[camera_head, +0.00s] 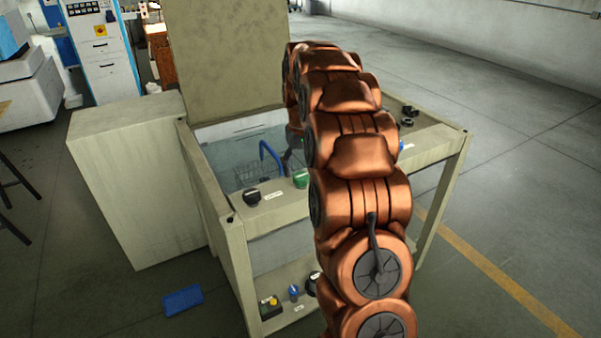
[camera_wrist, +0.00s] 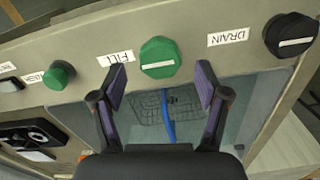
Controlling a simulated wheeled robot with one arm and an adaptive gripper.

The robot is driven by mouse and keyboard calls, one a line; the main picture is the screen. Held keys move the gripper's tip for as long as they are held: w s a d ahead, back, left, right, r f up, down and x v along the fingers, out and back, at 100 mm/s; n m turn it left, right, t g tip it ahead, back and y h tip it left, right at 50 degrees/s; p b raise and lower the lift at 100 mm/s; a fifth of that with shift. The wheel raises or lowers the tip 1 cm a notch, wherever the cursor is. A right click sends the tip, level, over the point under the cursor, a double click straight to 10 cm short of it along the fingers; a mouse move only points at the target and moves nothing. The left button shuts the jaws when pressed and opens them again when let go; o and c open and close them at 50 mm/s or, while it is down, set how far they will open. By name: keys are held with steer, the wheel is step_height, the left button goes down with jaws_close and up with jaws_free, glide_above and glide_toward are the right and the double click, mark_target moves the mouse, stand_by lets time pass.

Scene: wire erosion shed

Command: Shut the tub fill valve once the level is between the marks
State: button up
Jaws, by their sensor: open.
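A blue hose (camera_head: 271,158) dips into the tub (camera_head: 215,132) beside a wire basket (camera_wrist: 150,108). I cannot make out the water level or any level marks. My arm hides part of the tub and rim in the head view.
A raised panel (camera_head: 225,55) stands behind the tub. A blue tray (camera_head: 183,300) lies on the floor. Open floor stretches to the right.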

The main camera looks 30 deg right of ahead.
mark_target(300, 177)
step_height(300, 177, up, 10)
steer(key=shift+f, duration=0.15)
stand_by(0.3)
stand_by(0.5)
steer(key=s+a+r+n+p, duration=0.1)
steer(key=s+a+r, duration=0.1)
steer(key=s+a, duration=0.75)
steer(key=s+a+f+p, duration=0.1)
steer(key=s+a+f, duration=0.1)
steer(key=s+a, duration=0.3)
steer(key=s+a+f+n+g+p, duration=0.1)
steer(key=s+a, duration=0.4)
steer(key=s, duration=0.8)
steer(key=s+a+f+n+p, duration=0.1)
steer(key=s+a+f, duration=0.3)
steer(key=s, duration=0.6)
steer(key=shift+a+g, duration=0.4)
steer(key=shift+f, duration=0.1)
